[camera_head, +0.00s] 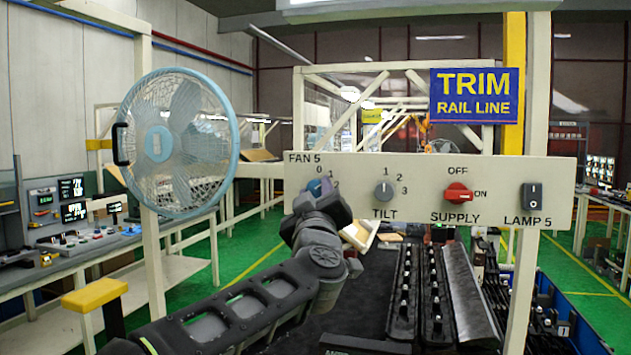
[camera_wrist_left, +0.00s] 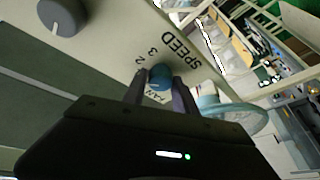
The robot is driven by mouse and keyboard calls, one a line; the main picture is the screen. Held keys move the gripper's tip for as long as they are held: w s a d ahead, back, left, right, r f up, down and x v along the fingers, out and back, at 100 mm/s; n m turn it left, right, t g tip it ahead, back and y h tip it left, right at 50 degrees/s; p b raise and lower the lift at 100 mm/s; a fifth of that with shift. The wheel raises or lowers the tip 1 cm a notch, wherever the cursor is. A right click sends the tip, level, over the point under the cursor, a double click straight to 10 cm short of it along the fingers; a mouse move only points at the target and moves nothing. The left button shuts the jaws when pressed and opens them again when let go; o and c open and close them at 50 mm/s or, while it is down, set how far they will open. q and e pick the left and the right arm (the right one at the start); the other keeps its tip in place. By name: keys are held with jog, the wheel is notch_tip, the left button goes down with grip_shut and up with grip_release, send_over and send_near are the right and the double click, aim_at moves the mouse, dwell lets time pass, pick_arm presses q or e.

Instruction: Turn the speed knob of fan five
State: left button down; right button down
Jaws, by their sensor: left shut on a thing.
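The FAN 5 panel (camera_head: 430,178) is a cream board with a row of controls. The blue speed knob (camera_head: 314,187) is at its left end, partly hidden behind my left gripper (camera_head: 325,195). In the left wrist view the blue knob (camera_wrist_left: 160,77) sits between the two fingers of my left gripper (camera_wrist_left: 160,88), which is shut on it. The word SPEED and the numbers 2 and 3 show beside it; the pointer's setting cannot be read. The blue fan (camera_head: 180,143) is on a post left of the panel. My right gripper is not in view.
Right of the speed knob are the grey TILT knob (camera_head: 384,191), the red SUPPLY knob (camera_head: 458,193), turned toward ON, and the LAMP 5 switch (camera_head: 532,197). Below the panel are dark rails with clips (camera_head: 437,290). A bench with screens (camera_head: 70,215) stands at left.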

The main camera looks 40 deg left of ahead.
pick_arm(q)
jog(key=shift+r+n+g+y+p, duration=0.1)
jog(key=shift+n+g+y+p, duration=0.2)
jog(key=shift+n+g+p, duration=0.55)
jog(key=shift+n+t+b, duration=0.25)
jog(key=shift+n+b, duration=0.05)
jog(key=shift+n, duration=0.05)
jog(key=c, duration=1)
grip_release()
jog(key=b+v, duration=0.2)
jog(key=v, duration=0.6)
